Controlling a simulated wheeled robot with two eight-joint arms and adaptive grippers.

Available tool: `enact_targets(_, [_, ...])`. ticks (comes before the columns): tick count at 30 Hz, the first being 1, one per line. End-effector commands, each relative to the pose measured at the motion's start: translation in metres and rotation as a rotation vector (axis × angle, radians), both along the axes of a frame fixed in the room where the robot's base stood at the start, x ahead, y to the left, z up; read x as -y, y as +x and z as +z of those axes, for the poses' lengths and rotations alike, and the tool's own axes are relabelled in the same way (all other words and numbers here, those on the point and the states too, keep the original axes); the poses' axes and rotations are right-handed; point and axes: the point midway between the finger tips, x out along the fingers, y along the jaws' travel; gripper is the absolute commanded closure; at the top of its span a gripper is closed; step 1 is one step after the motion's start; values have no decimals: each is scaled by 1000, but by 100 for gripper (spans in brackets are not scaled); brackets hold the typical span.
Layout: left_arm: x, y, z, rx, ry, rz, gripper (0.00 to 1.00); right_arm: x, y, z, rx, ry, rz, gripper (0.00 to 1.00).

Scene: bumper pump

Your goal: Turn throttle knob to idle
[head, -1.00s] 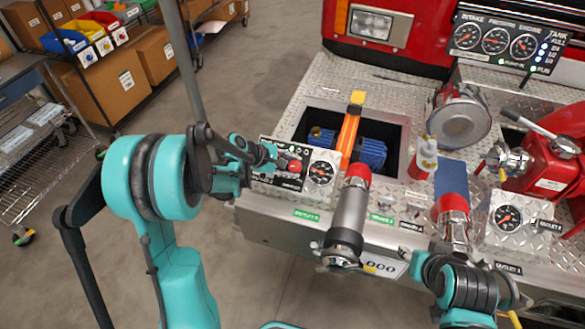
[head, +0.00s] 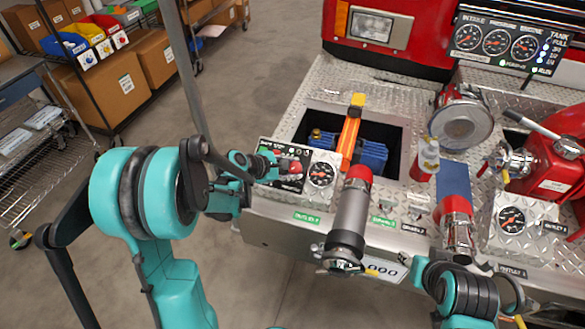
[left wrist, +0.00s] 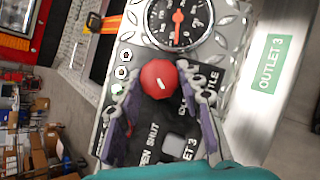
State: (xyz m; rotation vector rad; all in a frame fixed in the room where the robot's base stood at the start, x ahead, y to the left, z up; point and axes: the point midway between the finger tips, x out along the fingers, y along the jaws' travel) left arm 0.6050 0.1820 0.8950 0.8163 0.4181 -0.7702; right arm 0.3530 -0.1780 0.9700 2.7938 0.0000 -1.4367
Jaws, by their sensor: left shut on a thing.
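The round red throttle knob (left wrist: 158,78) with a small white mark sits on the black labelled panel (left wrist: 178,130) in the left wrist view. It also shows small in the head view (head: 295,166), on the panel at the truck's left corner. My left gripper (head: 278,168) reaches it from the left. In the left wrist view, its two fingers (left wrist: 164,100) lie on either side of the knob and are shut on it. The fingers hide part of the panel lettering.
A pressure gauge (head: 321,174) stands just right of the panel. A capped grey pipe (head: 350,212) juts toward me. Open floor is left of the truck.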

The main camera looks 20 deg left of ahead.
Motion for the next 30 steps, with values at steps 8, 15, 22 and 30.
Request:
enact_targets(8, [0,0,0,1,0,1,42,0,0,0,0,0,0,60])
enact_targets(15, [0,0,0,0,0,0,42,0,0,0,0,0,0,60])
enact_targets(22, [-12,-16,15,0,-1,4,42,0,0,0,0,0,0,60])
enact_targets(30, [-38,-55,50,0,-1,4,42,0,0,0,0,0,0,60])
